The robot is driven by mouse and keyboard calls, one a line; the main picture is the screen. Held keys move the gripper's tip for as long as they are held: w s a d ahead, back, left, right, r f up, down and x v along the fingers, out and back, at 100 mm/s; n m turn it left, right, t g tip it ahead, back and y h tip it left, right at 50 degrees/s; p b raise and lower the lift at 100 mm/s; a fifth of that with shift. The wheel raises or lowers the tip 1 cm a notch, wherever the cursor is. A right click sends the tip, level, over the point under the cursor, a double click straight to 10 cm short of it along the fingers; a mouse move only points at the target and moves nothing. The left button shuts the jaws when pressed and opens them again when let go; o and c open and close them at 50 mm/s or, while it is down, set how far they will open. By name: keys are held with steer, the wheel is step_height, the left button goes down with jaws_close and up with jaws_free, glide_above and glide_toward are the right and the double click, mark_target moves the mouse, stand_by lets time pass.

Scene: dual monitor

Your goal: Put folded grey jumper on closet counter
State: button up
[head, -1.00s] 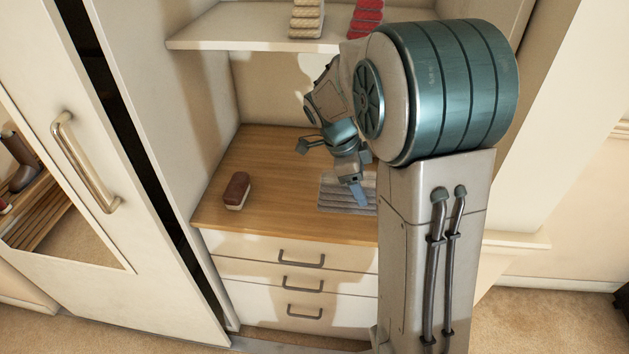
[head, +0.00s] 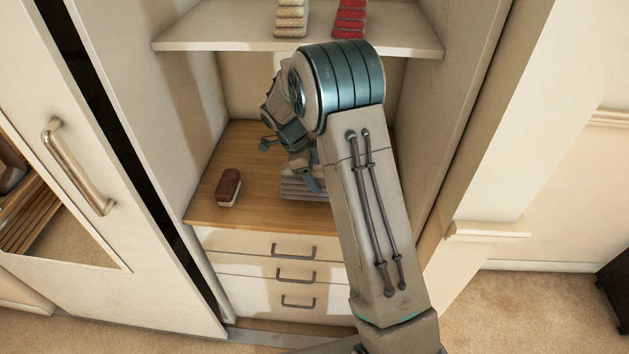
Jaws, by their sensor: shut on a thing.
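The folded grey jumper (head: 292,189) is at the wooden closet counter (head: 252,211), right of the brush, near the counter's front half. It looks flat and layered. My gripper (head: 309,181) is shut on the jumper, coming down from above. My forearm hides the right end of the jumper and the right part of the counter. I cannot tell whether the jumper rests fully on the wood or hangs just above it.
A brown brush (head: 229,187) with a pale underside lies on the counter's left. A shelf (head: 225,40) above holds folded cream (head: 291,18) and red (head: 350,18) clothes. Drawers (head: 255,247) are below. A mirrored door (head: 100,270) stands at left.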

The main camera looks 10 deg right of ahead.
steer(key=shift+f+p, duration=0.3)
steer(key=shift+f, duration=1.3)
steer(key=shift+f, duration=0.1)
steer(key=shift+f, duration=0.15)
steer(key=o, duration=1.2)
steer(key=shift+r, duration=0.2)
